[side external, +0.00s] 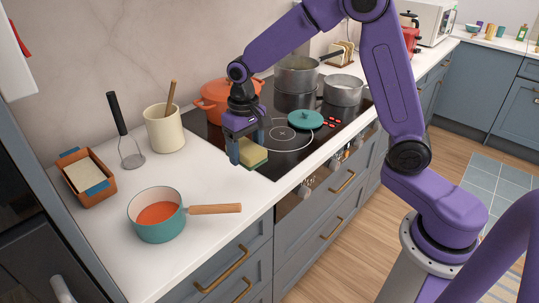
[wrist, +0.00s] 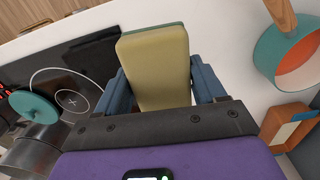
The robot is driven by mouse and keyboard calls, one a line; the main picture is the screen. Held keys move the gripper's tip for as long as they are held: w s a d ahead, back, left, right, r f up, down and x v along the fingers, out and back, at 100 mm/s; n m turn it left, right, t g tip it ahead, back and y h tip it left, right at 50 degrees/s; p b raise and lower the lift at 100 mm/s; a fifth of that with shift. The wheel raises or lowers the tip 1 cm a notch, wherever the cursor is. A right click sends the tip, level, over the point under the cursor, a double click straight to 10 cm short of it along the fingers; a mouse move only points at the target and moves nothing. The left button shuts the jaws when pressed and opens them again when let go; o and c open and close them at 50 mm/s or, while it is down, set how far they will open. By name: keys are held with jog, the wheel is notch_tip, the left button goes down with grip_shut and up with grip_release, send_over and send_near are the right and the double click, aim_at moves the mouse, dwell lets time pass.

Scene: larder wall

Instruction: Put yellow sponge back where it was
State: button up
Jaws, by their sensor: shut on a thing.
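The yellow sponge (side external: 252,155) has a green layer on one face. My gripper (side external: 246,148) is shut on it and holds it near the left edge of the black cooktop (side external: 275,165). In the wrist view the sponge (wrist: 158,70) sits between the two blue fingers of my gripper (wrist: 160,85). I cannot tell whether its underside touches the surface below.
A teal saucepan (side external: 158,228) with orange contents stands on the white counter (side external: 205,250), its handle pointing right. A brown tray (side external: 101,193), a masher (side external: 123,135) and a cream crock (side external: 160,130) stand left. An orange pot (side external: 212,97) and a teal lid (side external: 305,118) are on the cooktop.

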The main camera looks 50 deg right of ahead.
jog(key=s+d+r, duration=0.2)
jog(key=s+d, duration=0.3)
jog(key=d, duration=0.4)
jog(key=s+d+r, duration=0.2)
jog(key=s+d, duration=0.3)
jog(key=d, duration=0.4)
send_over(288, 147)
jog(key=shift+n, duration=0.3)
jog(key=f, duration=0.9)
jog(key=shift+s+f, duration=0.2)
jog(key=shift+f, duration=0.05)
jog(key=shift+w+f, duration=0.15)
jog(key=shift+f, duration=0.1)
jog(key=shift+w+f, duration=0.1)
jog(key=shift+f, duration=1.5)
jog(key=shift+f, duration=0.15)
jog(key=o, duration=1)
